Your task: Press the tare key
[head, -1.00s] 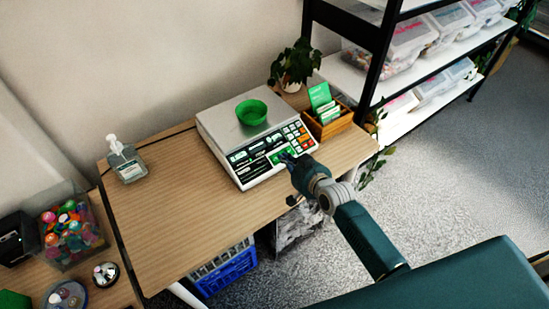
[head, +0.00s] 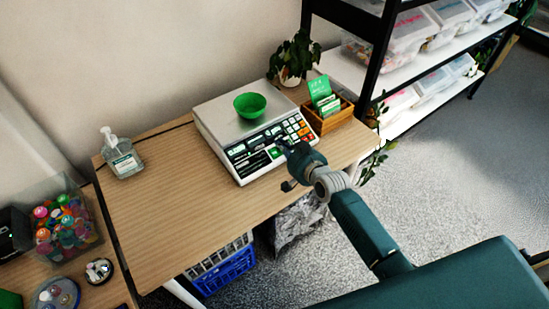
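A white scale (head: 222,136) with a grey pan stands on the wooden table. A green bowl (head: 250,105) sits on its pan. The scale's front panel (head: 259,146) carries dark displays, a green key or label and rows of white, orange and green keys. The tare key cannot be told apart by its print. My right gripper (head: 284,147) reaches over the right part of the panel, close to the keys. Whether it touches a key, and whether its fingers are open or shut, is too small to tell. My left gripper is not in view.
A sanitizer bottle (head: 121,154) stands at the table's left. A wooden card box (head: 329,118) and a potted plant (head: 293,62) are right of and behind the scale. The table (head: 170,215) is clear in front. A black-framed shelf (head: 372,60) stands at right.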

